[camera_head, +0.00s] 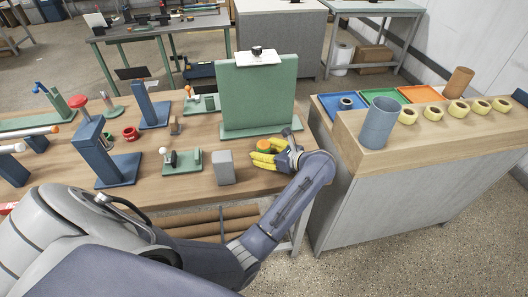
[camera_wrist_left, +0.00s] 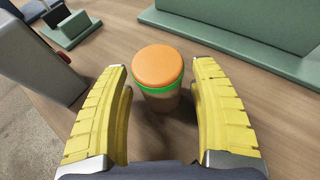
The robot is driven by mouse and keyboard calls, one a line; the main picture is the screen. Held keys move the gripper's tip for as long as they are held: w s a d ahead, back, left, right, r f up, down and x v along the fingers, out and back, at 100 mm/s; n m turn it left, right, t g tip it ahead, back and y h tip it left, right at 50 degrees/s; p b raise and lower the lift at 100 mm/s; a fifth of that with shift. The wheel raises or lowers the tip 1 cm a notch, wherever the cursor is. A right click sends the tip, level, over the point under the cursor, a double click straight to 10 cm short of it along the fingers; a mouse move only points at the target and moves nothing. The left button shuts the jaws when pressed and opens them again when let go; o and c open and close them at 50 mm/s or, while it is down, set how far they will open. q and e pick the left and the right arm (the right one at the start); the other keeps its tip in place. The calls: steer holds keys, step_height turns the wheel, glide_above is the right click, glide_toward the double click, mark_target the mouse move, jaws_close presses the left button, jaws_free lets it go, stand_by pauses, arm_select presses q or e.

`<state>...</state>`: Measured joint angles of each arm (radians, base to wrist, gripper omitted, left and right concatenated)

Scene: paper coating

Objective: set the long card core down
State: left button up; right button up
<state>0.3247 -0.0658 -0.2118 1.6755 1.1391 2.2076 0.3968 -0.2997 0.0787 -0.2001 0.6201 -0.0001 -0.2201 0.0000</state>
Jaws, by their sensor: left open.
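An upright cylinder (camera_wrist_left: 158,80) with an orange top, a green band and a brown, card-like body stands on the wooden table in the left wrist view. It also shows small by the gripper in the head view (camera_head: 263,146). I take it for the long card core, though its full length is hard to judge from above. My left gripper (camera_head: 262,153) has its yellow fingers spread, one on each side of the cylinder, with gaps visible in the left wrist view (camera_wrist_left: 160,88). Nothing is gripped. My right gripper is not in view.
A green upright panel (camera_head: 257,92) on a green base stands just behind the cylinder. A grey block (camera_head: 223,168) stands to the left. On the right counter (camera_head: 345,128) are a blue-grey tube (camera_head: 379,123), a brown tube (camera_head: 459,83) and several yellow rolls (camera_head: 433,113).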

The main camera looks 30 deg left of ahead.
mark_target(269, 152)
arm_select(q)
steer(key=shift+v, duration=1.8)
steer(key=shift+r, duration=0.1)
